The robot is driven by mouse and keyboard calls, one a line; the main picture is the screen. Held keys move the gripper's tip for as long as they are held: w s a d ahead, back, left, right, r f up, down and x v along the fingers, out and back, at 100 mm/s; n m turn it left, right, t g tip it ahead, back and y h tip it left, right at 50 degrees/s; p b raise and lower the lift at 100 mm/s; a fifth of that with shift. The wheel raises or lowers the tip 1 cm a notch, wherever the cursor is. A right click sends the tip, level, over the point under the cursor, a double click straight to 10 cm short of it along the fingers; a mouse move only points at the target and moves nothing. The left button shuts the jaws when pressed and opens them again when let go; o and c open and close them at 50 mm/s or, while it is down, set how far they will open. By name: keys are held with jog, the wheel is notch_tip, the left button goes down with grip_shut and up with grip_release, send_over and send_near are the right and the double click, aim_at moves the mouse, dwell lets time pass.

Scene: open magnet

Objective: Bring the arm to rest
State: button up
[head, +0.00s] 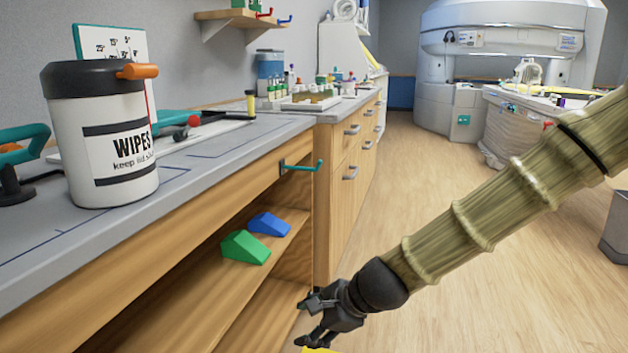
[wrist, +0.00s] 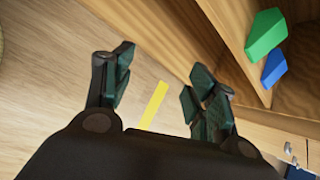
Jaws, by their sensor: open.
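My arm (head: 500,200) reaches in from the right in the head view and slopes down to the left. My gripper (head: 318,318) is at its end, low in front of the open shelves. In the wrist view my gripper (wrist: 160,85) has its two fingers spread apart with only floor between them. It is open and empty. A yellow strip (wrist: 153,106) on the floor shows beyond the fingers.
A counter (head: 225,150) runs along the left with a wipes tub (head: 100,140) on it. A green wedge (head: 244,247) and a blue wedge (head: 269,224) lie on the shelf below. A teal hook (head: 303,167) juts out from the counter front. Wooden floor (head: 420,160) is clear towards the scanner (head: 500,50).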

jog(key=s+d+f+n+g+h, duration=0.1)
jog(key=s+d+f+n+h, duration=0.15)
jog(key=s+d+f, duration=0.65)
jog(key=s+d+f+n+g+h, duration=0.15)
jog(key=f+n, duration=0.25)
jog(key=f, duration=1.2)
jog(key=s+d+f+n+g+h, duration=0.1)
jog(key=s+d+f+n, duration=0.5)
jog(key=s, duration=0.5)
jog(key=s+d+f+n+g+h, duration=0.15)
jog(key=s+d+f+n, duration=0.25)
jog(key=s+d+f, duration=0.45)
notch_tip(320, 180, up, 38)
jog(key=s+a+p, duration=0.1)
jog(key=p, duration=3.7)
jog(key=shift+s+a+t, duration=0.3)
jog(key=shift+s+a, duration=0.1)
